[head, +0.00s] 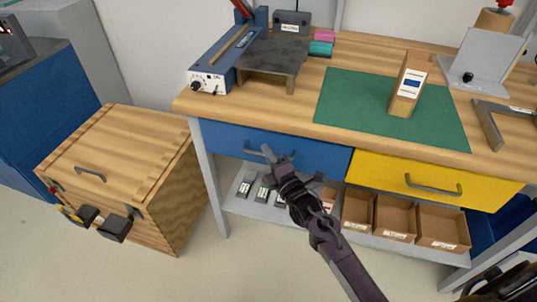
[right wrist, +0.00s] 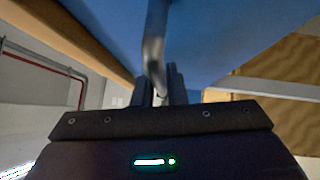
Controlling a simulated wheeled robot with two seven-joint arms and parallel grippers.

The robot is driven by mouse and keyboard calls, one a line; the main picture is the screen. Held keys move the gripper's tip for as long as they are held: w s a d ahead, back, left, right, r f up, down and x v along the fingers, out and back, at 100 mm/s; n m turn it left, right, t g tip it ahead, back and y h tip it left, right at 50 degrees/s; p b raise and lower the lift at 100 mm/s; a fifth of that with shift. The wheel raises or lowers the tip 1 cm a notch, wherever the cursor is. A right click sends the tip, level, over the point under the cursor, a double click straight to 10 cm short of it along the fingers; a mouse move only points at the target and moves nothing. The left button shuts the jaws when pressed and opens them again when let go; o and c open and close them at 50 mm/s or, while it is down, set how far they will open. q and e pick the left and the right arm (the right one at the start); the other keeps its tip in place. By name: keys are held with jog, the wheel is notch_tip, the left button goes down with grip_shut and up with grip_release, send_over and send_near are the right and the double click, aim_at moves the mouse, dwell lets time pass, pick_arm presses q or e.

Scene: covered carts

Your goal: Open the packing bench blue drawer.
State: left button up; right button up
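The packing bench's blue drawer (head: 315,156) is under the left part of the wooden top, and its front looks flush with the bench, so it appears closed. Its grey bar handle (head: 253,151) is partly hidden by my right gripper (head: 277,157), which reaches up to it from below right. In the right wrist view, the handle (right wrist: 154,55) runs down between the two dark fingers of my right gripper (right wrist: 160,92). The fingers are close together with the handle between them, against the blue drawer front (right wrist: 235,40). My left gripper is not in view.
A yellow drawer (head: 405,178) is right of the blue one. A lower shelf holds cardboard bins (head: 395,217) and small devices. A wooden chest (head: 150,185) stands left of the bench. On top are a green mat (head: 350,105) and a cardboard box (head: 408,85). Floor in front is clear.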

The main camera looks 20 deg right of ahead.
grip_shut()
